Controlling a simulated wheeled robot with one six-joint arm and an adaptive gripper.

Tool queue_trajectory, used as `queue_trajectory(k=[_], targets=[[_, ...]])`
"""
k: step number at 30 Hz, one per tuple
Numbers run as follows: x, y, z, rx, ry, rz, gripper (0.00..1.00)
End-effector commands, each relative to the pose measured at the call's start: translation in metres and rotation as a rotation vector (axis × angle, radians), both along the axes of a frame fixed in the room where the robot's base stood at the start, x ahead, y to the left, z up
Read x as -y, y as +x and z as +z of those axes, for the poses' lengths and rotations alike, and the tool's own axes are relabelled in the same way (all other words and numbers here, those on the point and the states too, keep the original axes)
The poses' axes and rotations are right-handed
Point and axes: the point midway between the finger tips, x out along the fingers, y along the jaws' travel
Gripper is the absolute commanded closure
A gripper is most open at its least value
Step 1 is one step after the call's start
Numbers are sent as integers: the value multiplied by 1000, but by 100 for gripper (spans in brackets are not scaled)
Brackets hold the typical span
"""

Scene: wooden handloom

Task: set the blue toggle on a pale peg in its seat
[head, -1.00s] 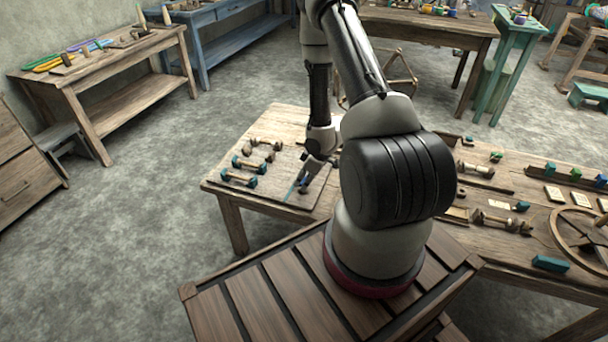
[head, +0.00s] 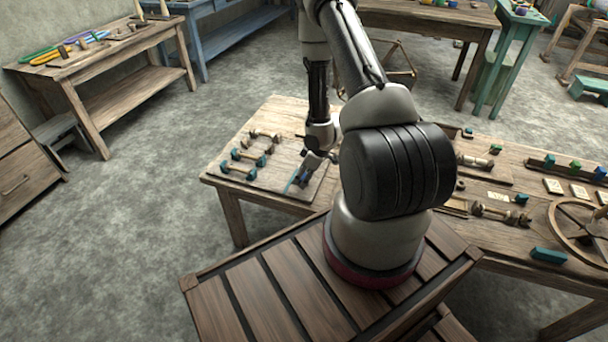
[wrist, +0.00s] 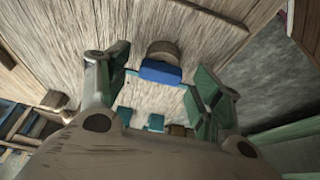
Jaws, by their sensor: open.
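My gripper (head: 302,180) is low over the right part of the wooden board on the near table. In the wrist view, the fingers of my gripper (wrist: 158,79) stand apart, one on each side of a blue toggle (wrist: 161,72). A gap shows between the toggle and each finger. A brown rounded wooden piece (wrist: 163,50) is right behind the toggle; I cannot tell whether it is the peg or whether they touch. No pale peg or seat can be made out clearly. In the head view, my gripper and wrist partly hide this spot.
Several wooden spools with teal ends (head: 238,172) lie on the left of the board (head: 262,182). A light blue strip (head: 290,183) lies beside my gripper. To the right are a teal block (head: 548,256) and a wooden wheel (head: 560,225).

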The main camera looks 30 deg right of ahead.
Motion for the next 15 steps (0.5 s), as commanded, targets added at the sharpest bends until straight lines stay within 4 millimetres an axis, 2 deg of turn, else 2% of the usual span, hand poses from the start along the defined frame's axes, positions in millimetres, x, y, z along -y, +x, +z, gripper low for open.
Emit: queue_trajectory(k=[5, 15], targets=[[4, -3, 13, 2, -1, -2, 35], [22, -25, 81, 4, -1, -2, 35]])
